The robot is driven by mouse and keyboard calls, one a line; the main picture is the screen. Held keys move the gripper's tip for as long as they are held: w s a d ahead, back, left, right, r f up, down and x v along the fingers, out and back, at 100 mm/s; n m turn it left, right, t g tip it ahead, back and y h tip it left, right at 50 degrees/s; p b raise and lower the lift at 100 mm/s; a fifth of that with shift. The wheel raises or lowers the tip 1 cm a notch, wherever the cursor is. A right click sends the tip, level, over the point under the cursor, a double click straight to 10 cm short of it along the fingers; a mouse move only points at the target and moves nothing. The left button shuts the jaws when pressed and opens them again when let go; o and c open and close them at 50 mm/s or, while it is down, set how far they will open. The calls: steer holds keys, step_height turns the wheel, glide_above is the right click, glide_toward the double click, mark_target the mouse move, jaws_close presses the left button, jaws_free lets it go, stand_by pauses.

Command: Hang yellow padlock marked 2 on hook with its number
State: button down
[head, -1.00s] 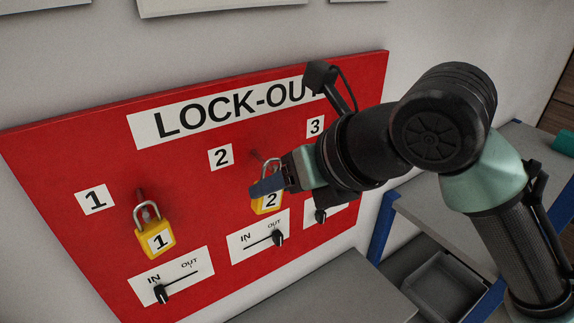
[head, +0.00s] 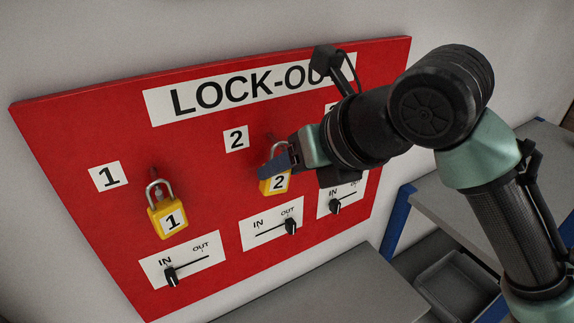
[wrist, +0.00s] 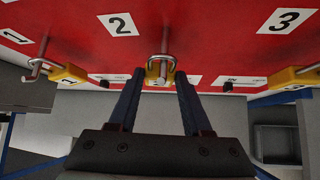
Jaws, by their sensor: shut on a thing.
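The yellow padlock marked 2 (head: 270,187) is held upright at the red lock-out board (head: 75,130), below and right of the number 2 label (head: 236,138). My gripper (head: 279,163) is shut on it, with its dark fingers across the upper part. In the wrist view the padlock (wrist: 153,75) sits between the fingertips (wrist: 160,78). The hook for number 2 (wrist: 165,40) reaches the shackle in that view. I cannot tell whether the shackle is around the hook or just beside it; the fingers partly hide this in the head view.
A yellow padlock marked 1 (head: 160,226) hangs on the hook under label 1. Another yellow padlock (wrist: 298,76) shows near label 3 (wrist: 286,20). Switches sit below, including the middle one (head: 291,226). A grey surface (head: 340,295) lies beneath the board.

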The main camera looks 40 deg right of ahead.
steer(key=shift+c, duration=1.3)
jaws_free()
steer(key=p+v, duration=0.3)
steer(key=v, duration=1)
steer(key=shift+p, duration=0.3)
